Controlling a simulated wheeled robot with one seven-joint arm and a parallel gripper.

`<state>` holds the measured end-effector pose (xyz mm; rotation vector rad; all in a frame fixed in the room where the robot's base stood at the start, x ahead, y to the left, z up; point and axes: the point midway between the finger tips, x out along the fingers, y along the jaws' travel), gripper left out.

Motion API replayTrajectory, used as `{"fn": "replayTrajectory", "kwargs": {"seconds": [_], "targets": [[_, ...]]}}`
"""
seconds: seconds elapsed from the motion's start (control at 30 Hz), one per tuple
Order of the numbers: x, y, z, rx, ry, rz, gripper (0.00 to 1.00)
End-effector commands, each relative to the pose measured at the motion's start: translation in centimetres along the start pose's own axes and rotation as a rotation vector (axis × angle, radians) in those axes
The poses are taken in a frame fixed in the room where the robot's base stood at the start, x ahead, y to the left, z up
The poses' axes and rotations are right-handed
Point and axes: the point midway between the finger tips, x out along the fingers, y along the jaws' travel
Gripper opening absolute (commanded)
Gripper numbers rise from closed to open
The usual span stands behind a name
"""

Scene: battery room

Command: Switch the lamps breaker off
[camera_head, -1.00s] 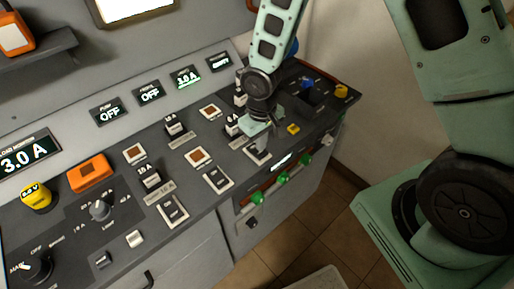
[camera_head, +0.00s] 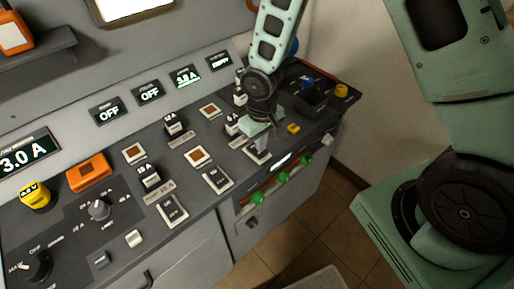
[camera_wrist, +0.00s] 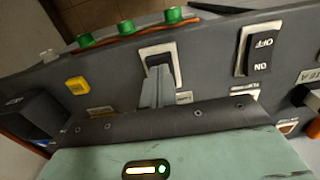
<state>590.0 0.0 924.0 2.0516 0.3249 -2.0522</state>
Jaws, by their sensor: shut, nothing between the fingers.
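My gripper (camera_head: 259,147) is shut and empty, its fingers pointing down at the right-hand rocker switch of the front row on the sloped panel. In the wrist view the closed fingertips (camera_wrist: 158,82) are right at that rocker switch (camera_wrist: 160,58) in its white frame, covering part of it; I cannot tell whether they press it. Its label is too small to read, so I cannot confirm that it is the lamps breaker. The neighbouring rocker (camera_head: 217,179) is marked OFF and ON in the wrist view (camera_wrist: 261,52).
Displays above read OFF (camera_head: 109,112), OFF (camera_head: 149,94) and a lit green current reading (camera_head: 187,76). A large display (camera_head: 27,156) reads 3.0 A. Several green knobs (camera_head: 284,176) line the front face. A yellow button (camera_head: 293,128) sits right of my gripper.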

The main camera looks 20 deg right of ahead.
Motion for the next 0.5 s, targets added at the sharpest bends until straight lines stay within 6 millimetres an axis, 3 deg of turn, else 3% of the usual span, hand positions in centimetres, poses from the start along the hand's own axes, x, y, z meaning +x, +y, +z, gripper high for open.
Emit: {"fn": "replayTrajectory", "kwargs": {"seconds": [0.5], "targets": [[0.82, 0.0, -0.01, 0.0, 0.0, 0.0, 0.0]]}}
